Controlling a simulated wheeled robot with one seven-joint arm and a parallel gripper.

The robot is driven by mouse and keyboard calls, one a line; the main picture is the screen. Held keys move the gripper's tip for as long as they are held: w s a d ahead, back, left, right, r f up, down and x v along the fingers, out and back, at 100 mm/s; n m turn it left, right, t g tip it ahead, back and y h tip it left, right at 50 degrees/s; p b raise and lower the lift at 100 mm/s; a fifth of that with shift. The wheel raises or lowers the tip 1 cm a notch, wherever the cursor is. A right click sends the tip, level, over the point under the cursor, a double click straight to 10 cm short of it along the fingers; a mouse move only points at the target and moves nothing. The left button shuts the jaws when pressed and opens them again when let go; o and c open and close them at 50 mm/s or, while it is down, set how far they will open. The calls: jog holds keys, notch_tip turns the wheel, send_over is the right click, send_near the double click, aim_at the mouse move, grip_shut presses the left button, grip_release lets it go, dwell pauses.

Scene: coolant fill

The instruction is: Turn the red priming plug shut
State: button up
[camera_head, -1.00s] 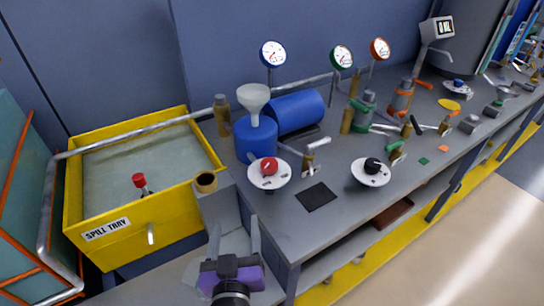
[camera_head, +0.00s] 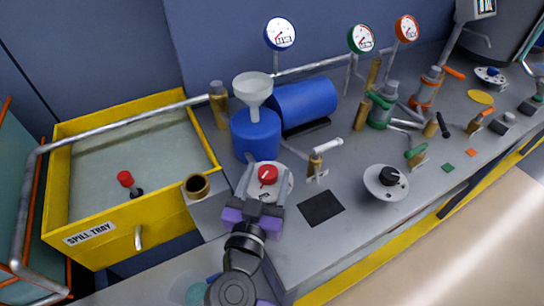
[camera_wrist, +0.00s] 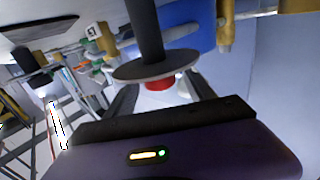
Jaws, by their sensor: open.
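The red knob (camera_head: 267,174), which I take as the priming plug, sits on a round white dial plate (camera_head: 284,187) at the front left of the bench. A white pointer mark shows on its top. My gripper (camera_head: 263,188) is open, its fingers at the near side of the plate, one to the left and one to the right of the knob. In the wrist view, the red knob (camera_wrist: 160,84) shows beneath the plate (camera_wrist: 156,66) in that picture, between the fingers. I cannot tell whether the fingers touch it.
A blue tank with a funnel (camera_head: 253,92) and a blue cylinder (camera_head: 304,101) stand behind. The yellow spill tray (camera_head: 198,134), with another red-capped part (camera_head: 125,179), is at left. A brass cup (camera_head: 196,187) stands close left. A dark-knobbed dial (camera_head: 388,181) is at right.

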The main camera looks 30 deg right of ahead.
aim_at(270, 165)
jog(key=shift+p+x, duration=0.35)
jog(key=shift+x, duration=1.9)
jog(key=c, duration=1.4)
jog(key=shift+o, duration=0.2)
